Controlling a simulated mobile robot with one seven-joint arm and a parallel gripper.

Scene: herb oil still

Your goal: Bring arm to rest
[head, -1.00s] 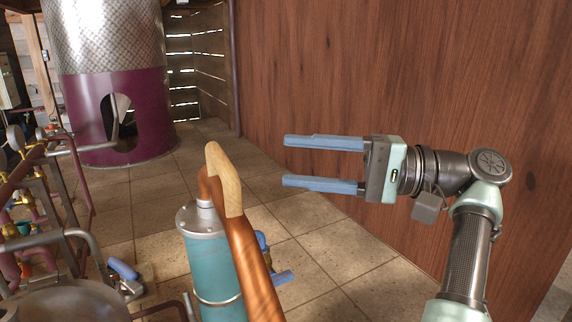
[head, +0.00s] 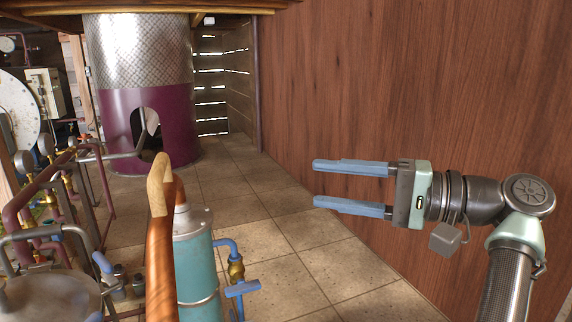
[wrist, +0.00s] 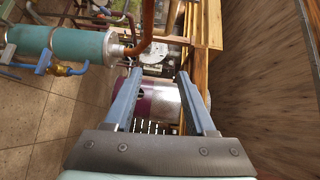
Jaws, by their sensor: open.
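My gripper (head: 352,187) is at the right in the head view, in front of the brown wood wall. Its two blue fingers point left and are spread apart with nothing between them. In the wrist view my gripper (wrist: 163,85) is also open and empty. My arm is bent at the right of the head view, and its lower part runs out of the picture at the bottom right.
A teal cylinder (head: 194,255) with a copper pipe (head: 161,260) and a blue-handled valve (head: 241,288) stands left of my gripper. A purple and metal vessel (head: 145,100) stands at the back. Pipes and gauges (head: 46,145) crowd the left. The tiled floor (head: 300,235) is clear in the middle.

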